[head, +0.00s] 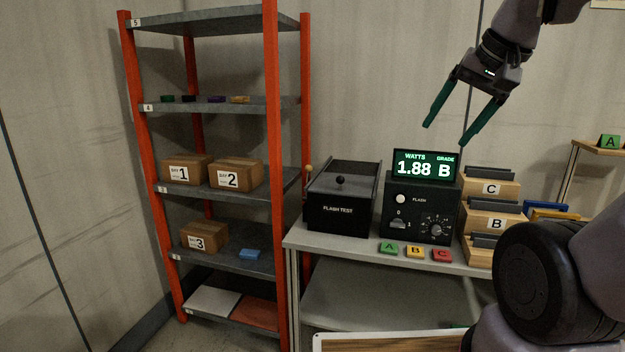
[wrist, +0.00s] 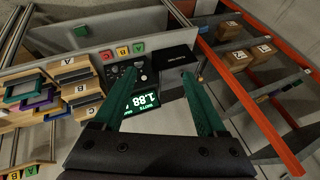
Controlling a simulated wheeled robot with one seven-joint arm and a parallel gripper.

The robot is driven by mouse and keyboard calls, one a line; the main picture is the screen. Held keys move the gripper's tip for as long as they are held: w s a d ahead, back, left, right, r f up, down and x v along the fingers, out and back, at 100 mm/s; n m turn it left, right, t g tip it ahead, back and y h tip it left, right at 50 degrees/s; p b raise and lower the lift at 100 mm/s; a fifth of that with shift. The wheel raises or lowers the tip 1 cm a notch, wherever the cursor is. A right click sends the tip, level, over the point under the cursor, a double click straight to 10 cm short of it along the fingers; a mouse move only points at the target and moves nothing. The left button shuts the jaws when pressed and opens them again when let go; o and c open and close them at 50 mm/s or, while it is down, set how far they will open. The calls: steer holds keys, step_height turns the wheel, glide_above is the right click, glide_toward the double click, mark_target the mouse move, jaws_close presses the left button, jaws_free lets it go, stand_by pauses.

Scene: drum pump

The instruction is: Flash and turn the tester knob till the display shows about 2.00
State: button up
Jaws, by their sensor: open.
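The tester (head: 418,215) is a black box on the bench, with a lit display (head: 426,165) on top reading WATTS 1.88, GRADE B. Its front has a white FLASH button (head: 401,198), a 0/1 switch (head: 398,224) and a round knob (head: 435,230) with a dial scale. My gripper (head: 444,133) is open and empty, above and to the right of the display, touching nothing. In the wrist view the display (wrist: 138,101) shows between the open fingers (wrist: 165,95).
Green A (head: 389,248), yellow B (head: 415,251) and red C (head: 442,255) blocks lie along the bench front. Wooden letter bins (head: 490,188) stand right of the tester. An orange-posted shelf (head: 275,150) with boxes is at left.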

steer(key=shift+s+d+r+n+t, duration=0.25)
steer(key=shift+d+r+n+t, duration=0.2)
steer(key=shift+r, duration=0.2)
steer(key=shift+c, duration=0.3)
jaws_close()
stand_by(1.0)
